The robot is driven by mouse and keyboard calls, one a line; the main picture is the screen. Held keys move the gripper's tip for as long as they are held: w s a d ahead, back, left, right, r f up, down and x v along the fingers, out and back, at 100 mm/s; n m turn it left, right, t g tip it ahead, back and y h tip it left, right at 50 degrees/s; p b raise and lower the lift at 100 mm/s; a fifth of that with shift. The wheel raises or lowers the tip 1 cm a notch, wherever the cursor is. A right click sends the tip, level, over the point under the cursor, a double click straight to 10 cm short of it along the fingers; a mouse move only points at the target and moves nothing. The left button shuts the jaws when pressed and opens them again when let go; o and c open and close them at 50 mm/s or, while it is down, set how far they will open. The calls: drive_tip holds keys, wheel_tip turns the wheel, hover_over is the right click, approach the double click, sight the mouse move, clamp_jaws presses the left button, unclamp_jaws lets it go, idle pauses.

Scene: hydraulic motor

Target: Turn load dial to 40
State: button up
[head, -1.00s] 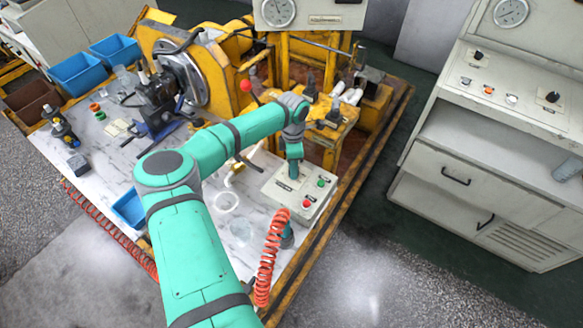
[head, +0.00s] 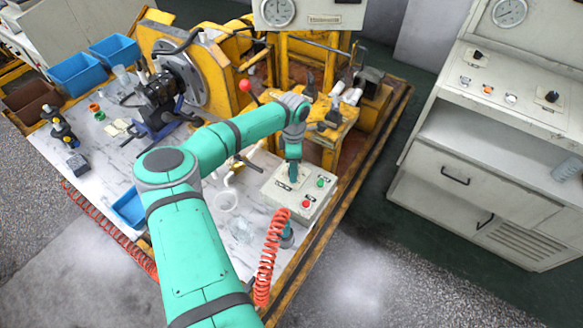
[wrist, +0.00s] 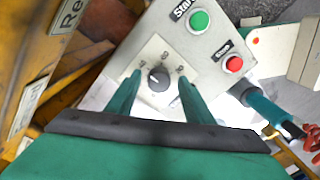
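The load dial (wrist: 158,78) is a dark round knob on a pale scale plate, in the middle of the wrist view. It sits on a light grey control box (head: 308,211). A green button (wrist: 199,21) and a red button (wrist: 234,64), with labels, are on the same box face. My gripper (wrist: 156,86) has its two green fingers apart, one on each side of the dial, with a visible gap to it. In the head view my gripper (head: 293,178) points down over the box and hides the dial. The scale numbers are too small to read surely.
A red coiled hose (head: 268,258) hangs beside the box. A yellow machine (head: 225,75) stands behind. A grey console (head: 480,170) stands to the right across open floor.

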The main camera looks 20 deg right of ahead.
drive_tip(key=shift+r, duration=0.1)
wheel_tip(320, 180, up, 11)
drive_tip(key=shift+w+f, duration=0.2)
drive_tip(key=shift+w, duration=0.15)
idle(0.5)
